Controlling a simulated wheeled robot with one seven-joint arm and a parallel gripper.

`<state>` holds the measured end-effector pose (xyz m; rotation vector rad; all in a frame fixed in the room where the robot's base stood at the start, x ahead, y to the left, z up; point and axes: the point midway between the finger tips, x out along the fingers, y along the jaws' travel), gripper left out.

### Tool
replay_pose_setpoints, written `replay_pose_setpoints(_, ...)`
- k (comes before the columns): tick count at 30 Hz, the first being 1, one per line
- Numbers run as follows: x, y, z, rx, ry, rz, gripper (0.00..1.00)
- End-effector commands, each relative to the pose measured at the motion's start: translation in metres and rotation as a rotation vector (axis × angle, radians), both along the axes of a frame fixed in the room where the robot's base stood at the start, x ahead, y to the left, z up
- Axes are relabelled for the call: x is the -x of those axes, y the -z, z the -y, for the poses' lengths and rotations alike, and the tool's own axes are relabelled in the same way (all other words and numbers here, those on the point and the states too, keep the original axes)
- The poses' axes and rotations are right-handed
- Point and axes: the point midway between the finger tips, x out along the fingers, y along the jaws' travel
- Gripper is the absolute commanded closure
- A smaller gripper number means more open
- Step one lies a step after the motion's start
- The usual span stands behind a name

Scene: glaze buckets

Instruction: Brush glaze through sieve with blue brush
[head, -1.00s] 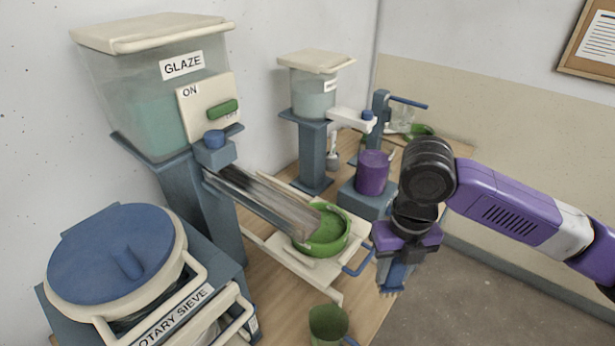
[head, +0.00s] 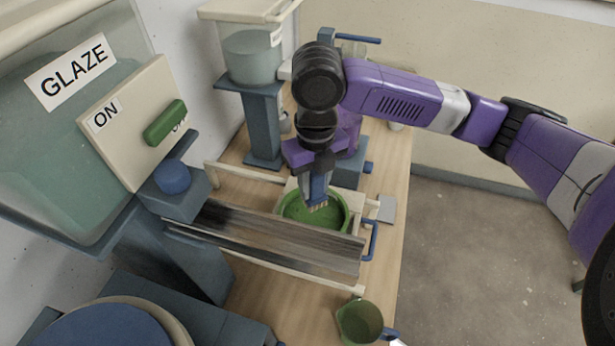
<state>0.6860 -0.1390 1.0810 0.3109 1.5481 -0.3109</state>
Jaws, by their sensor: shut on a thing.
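My gripper (head: 316,172) points down, shut on the blue brush (head: 317,188). The brush's pale bristles (head: 318,206) are over the inside of the round green sieve (head: 344,210); I cannot tell whether they touch its floor. The sieve sits on a cream frame behind the chute, its near side partly hidden. Teal glaze (head: 60,150) fills part of the clear tank at left. Its panel (head: 103,120) shows ON, and a green switch (head: 166,123) partly covers the other word.
A long metal chute (head: 270,240) runs from the glaze tank across the front of the sieve. A green jug (head: 358,322) stands at the table's near right edge. A second dispenser (head: 262,110) stands behind. A blue lid (head: 95,335) is at lower left.

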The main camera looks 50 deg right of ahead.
Motion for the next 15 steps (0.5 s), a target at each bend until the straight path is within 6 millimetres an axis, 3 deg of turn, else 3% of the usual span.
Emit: replay_pose_setpoints(15,0.000,0.044,0.000,0.001,0.001,-0.001,1.00)
